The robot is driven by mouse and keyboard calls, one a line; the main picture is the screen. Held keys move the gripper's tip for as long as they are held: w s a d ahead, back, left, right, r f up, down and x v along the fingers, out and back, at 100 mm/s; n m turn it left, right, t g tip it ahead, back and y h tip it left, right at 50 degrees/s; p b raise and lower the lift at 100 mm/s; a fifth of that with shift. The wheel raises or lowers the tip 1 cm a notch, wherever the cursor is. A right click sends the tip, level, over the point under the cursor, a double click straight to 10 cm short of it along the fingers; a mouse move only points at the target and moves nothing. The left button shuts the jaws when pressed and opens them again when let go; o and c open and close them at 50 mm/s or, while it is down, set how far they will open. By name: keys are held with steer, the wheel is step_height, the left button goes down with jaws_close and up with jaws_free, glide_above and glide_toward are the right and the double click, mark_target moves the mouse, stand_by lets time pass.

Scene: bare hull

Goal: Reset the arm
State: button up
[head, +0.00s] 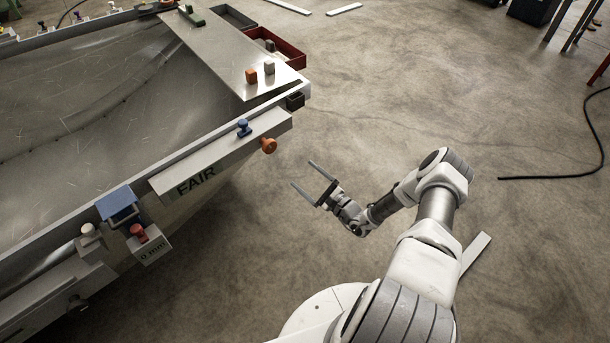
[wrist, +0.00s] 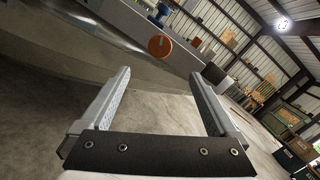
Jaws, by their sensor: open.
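My gripper (head: 308,178) is open and empty in the head view. It hangs over bare floor to the right of the metal hull bench, apart from it, with its fingers pointing left toward the bench. In the wrist view my gripper (wrist: 160,85) shows two spread fingers with nothing between them. An orange knob (head: 268,145) on the bench's side lies beyond the fingertips, up and to the left in the head view. The same orange knob (wrist: 160,46) shows past the fingers in the wrist view.
The bench edge carries a FAIR plate (head: 195,180), a blue knob (head: 244,127), a blue clamp (head: 118,205) and a "0 mm" block (head: 149,247). Orange and grey pegs stand on a metal plate (head: 215,45). A black cable (head: 560,175) lies at right. Open floor surrounds my arm.

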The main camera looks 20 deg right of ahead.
steer(key=s+a+r+n+g+y, duration=0.1)
steer(key=s+a+r+n+g, duration=0.1)
steer(key=a+r+n+g, duration=0.45)
steer(key=s+a+r+n+g+y, duration=0.1)
steer(key=s+a+r+n+g, duration=0.25)
steer(key=r, duration=0.65)
steer(key=s+a+r+n+g+y, duration=0.25)
steer(key=r+n+g, duration=0.25)
steer(key=r+n, duration=0.3)
steer(key=s+d+r+n+t+h, duration=0.25)
steer(key=s+r+h, duration=0.45)
steer(key=s+r, duration=0.4)
steer(key=s+d+r+n+t+h, duration=0.15)
steer(key=s+r+n+h, duration=0.35)
steer(key=s+r, duration=0.6)
step_height(320, 180, up, 13)
steer(key=h+p, duration=0.1)
steer(key=p, duration=1.3)
steer(key=shift+s+d+m, duration=0.15)
steer(key=shift+s+m, duration=0.25)
steer(key=shift+m, duration=0.05)
